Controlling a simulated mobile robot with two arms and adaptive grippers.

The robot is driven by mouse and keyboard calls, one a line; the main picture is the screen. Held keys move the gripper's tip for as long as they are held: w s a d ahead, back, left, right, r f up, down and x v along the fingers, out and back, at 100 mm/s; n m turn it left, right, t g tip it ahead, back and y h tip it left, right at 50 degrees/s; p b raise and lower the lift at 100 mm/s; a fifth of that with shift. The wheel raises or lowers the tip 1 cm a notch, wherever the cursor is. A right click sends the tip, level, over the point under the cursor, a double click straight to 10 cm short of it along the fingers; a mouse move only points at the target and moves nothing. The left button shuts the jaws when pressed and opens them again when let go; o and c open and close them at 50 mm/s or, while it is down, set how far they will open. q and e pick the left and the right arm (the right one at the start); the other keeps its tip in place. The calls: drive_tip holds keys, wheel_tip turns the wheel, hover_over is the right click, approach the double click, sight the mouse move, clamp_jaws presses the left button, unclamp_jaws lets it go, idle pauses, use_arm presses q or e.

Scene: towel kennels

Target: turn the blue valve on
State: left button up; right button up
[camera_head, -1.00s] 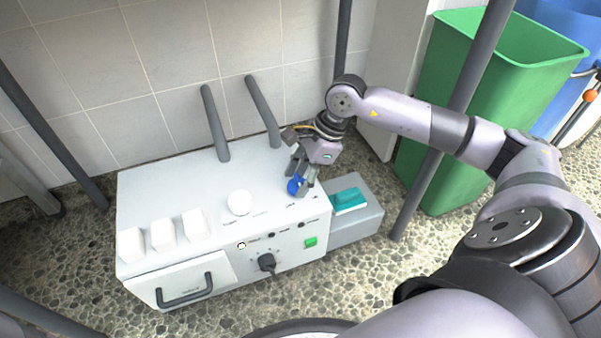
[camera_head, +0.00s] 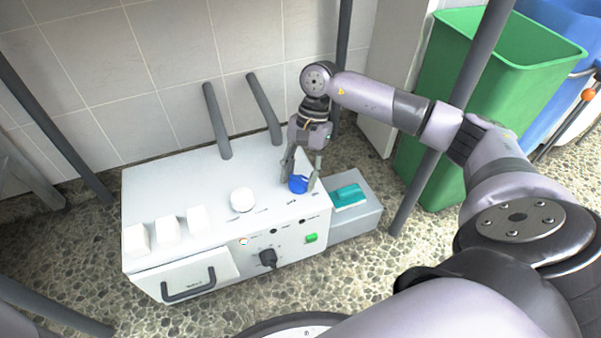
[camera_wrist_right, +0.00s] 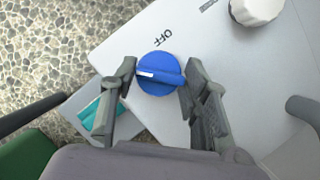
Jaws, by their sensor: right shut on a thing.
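The blue valve (camera_head: 298,184) is a round knob on the top right of a white box (camera_head: 180,195). In the right wrist view the blue valve (camera_wrist_right: 160,76) shows a raised bar with a white stripe pointing left. The printed word OFF is above it. My right gripper (camera_head: 301,180) comes down from above, with one finger on each side of the knob. In the right wrist view my right gripper (camera_wrist_right: 152,88) is shut on the valve, its fingers at the knob's left and right edges. My left gripper is not in view.
A white round knob (camera_head: 243,199) and several white blocks are on the box top. Two grey posts rise behind. A grey box with a teal block (camera_head: 348,195) adjoins on the right. A green bin (camera_head: 440,150) and a grey pole stand further right.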

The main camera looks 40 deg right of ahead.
drive_tip(key=shift+n, duration=0.5)
drive_tip(key=o, duration=1.2)
drive_tip(key=shift+w+r, duration=0.1)
drive_tip(key=shift+r, duration=0.05)
drive_tip(key=v, duration=1.1)
drive_tip(key=shift+w+d+r, duration=0.1)
drive_tip(key=shift+w+r, duration=0.15)
drive_tip(key=shift+r, duration=0.05)
